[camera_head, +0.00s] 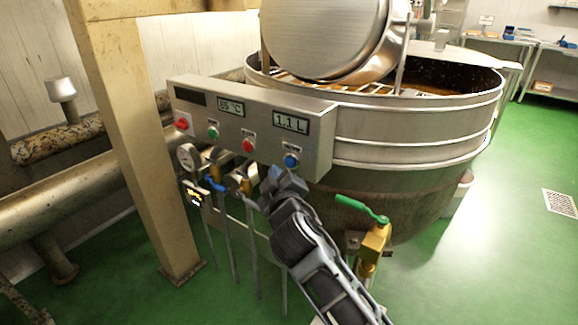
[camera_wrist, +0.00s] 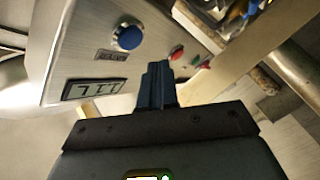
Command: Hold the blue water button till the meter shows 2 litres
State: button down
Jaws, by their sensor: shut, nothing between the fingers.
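The blue water button (camera_head: 291,160) sits at the lower right of the steel control panel, below the litre meter (camera_head: 291,122), which reads 1.1 L. In the wrist view the blue button (camera_wrist: 127,38) stands out clear and uncovered, up and left of my fingertips. The meter (camera_wrist: 92,88) shows there upside down. My gripper (camera_head: 274,175) is shut and empty, just below and left of the button in the head view. In the wrist view my gripper (camera_wrist: 158,66) shows a gap to the button; the depth between fingertips and panel is hard to judge.
A red button (camera_head: 249,145), a green button (camera_head: 214,132) and a red switch (camera_head: 182,124) share the panel (camera_head: 320,150). The kettle (camera_head: 420,140) stands behind. A green-handled valve (camera_head: 374,235) is right of my arm; pipes and a gauge (camera_head: 187,157) lie left. A post (camera_head: 140,150) stands left.

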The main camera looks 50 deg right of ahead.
jog(key=shift+a+b, duration=0.45)
jog(key=shift+a, duration=1)
jog(key=shift+s, duration=0.1)
jog(key=s+a+f+n+t+y+p, duration=0.1)
jog(key=s+a+f+y, duration=0.3)
jog(key=s+a, duration=0.35)
jog(key=s+a+f+n+t+y+p, duration=0.1)
jog(key=s+a+f+y, duration=0.4)
jog(key=s, duration=0.4)
jog(key=s+a+r+m+y, duration=0.1)
jog(key=s+a+r, duration=0.1)
jog(key=s, duration=0.4)
jog(key=s+a+r+m, duration=0.1)
jog(key=s+a+r, duration=0.2)
jog(key=s, duration=0.4)
jog(key=s+a+r+m+y+p, duration=0.1)
jog(key=s+a+r, duration=0.2)
jog(key=s, duration=0.3)
jog(key=shift+s+a+r+y, duration=0.15)
jog(key=shift+s+r+y, duration=0.15)
jog(key=shift+s, duration=0.05)
